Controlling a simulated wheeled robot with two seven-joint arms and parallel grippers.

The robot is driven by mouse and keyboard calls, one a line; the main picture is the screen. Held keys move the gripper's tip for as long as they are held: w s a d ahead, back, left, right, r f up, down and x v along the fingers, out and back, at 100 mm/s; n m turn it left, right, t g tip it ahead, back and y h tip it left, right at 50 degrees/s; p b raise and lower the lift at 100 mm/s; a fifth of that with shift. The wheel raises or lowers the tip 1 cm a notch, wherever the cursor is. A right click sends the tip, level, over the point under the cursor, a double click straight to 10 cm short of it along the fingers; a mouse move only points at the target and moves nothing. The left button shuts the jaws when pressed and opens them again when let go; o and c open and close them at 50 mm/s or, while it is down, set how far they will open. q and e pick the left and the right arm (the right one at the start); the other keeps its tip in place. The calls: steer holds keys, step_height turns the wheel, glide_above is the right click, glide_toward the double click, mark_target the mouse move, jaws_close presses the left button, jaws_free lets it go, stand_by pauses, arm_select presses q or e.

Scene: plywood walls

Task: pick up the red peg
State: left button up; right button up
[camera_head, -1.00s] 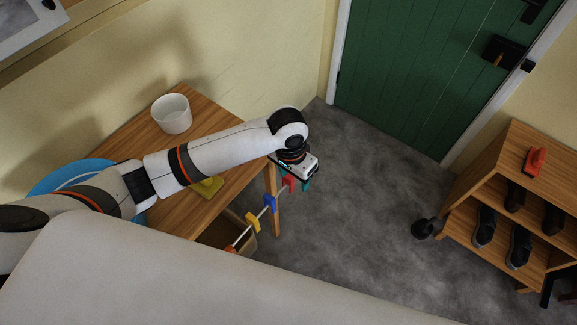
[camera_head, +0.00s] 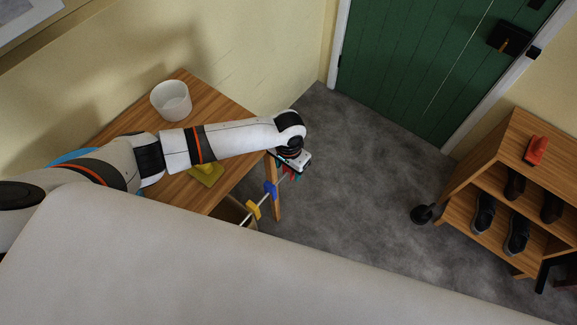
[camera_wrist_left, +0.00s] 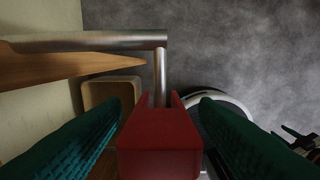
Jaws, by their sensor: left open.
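The red peg (camera_wrist_left: 160,145) is large in the lower middle of the left wrist view, on a thin metal rod (camera_wrist_left: 160,75). In the head view only a little of the red peg (camera_head: 286,173) shows, under my left wrist. My left gripper (camera_wrist_left: 162,106) is open, with one green finger on each side of the red peg. I cannot tell whether the fingers touch it. In the head view the gripper (camera_head: 290,174) is by the table's right corner. My right gripper is not in view.
A blue peg (camera_head: 270,190) and a yellow peg (camera_head: 252,209) sit farther along the rod. The wooden table (camera_head: 225,110) holds a white pot (camera_head: 171,101) and a yellow object (camera_head: 207,174). A shoe shelf (camera_head: 490,160) stands at the right. Grey floor lies between.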

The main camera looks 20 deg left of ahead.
arm_select(q)
steer(key=shift+f, duration=0.75)
steer(key=c, duration=1)
steer(key=shift+r, duration=0.2)
